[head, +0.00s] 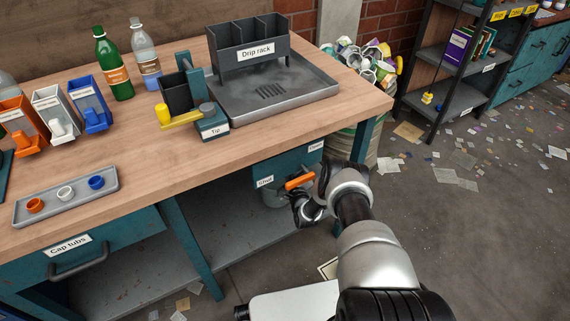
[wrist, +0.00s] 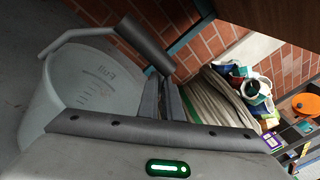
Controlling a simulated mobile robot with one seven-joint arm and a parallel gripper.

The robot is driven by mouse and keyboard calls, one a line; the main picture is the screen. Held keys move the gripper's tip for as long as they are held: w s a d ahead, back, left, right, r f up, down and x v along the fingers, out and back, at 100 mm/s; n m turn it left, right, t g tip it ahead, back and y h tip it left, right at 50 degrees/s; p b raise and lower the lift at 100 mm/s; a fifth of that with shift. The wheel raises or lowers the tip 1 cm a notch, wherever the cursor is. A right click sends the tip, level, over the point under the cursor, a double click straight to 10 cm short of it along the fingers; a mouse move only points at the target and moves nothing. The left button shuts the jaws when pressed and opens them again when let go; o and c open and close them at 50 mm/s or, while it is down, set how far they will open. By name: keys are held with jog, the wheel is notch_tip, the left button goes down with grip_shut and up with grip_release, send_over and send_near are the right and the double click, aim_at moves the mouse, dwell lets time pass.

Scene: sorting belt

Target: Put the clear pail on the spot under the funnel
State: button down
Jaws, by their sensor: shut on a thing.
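The clear pail (wrist: 95,75) fills the left of the wrist view, translucent, with a "Full" mark, fill lines and a raised handle with a dark grey grip (wrist: 146,46). My gripper (wrist: 167,82) is shut on that grip, beside the pail. In the head view, my gripper (head: 306,210) is low under the bench's right front. A pale part of the pail (head: 273,199) shows to its left, mostly hidden. I cannot tell whether its base touches anything. The funnel and the spot under it are not clearly visible.
A teal labelled box (head: 280,167) hangs under the bench (head: 170,165), with an orange handle (head: 300,182) close above my gripper. A bench leg (head: 192,245) and low shelf (head: 130,270) are left. A full waste bin (head: 355,145) stands behind. Floor at right is open, with scattered paper.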

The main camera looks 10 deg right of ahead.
jog(key=shift+f, duration=0.1)
jog(key=c, duration=1.9)
grip_release()
jog(key=shift+c, duration=0.2)
jog(key=shift+r, duration=0.2)
jog(key=s+p, duration=0.3)
jog(key=s, duration=0.9)
jog(key=shift+d, duration=0.3)
jog(key=shift+f, duration=0.1)
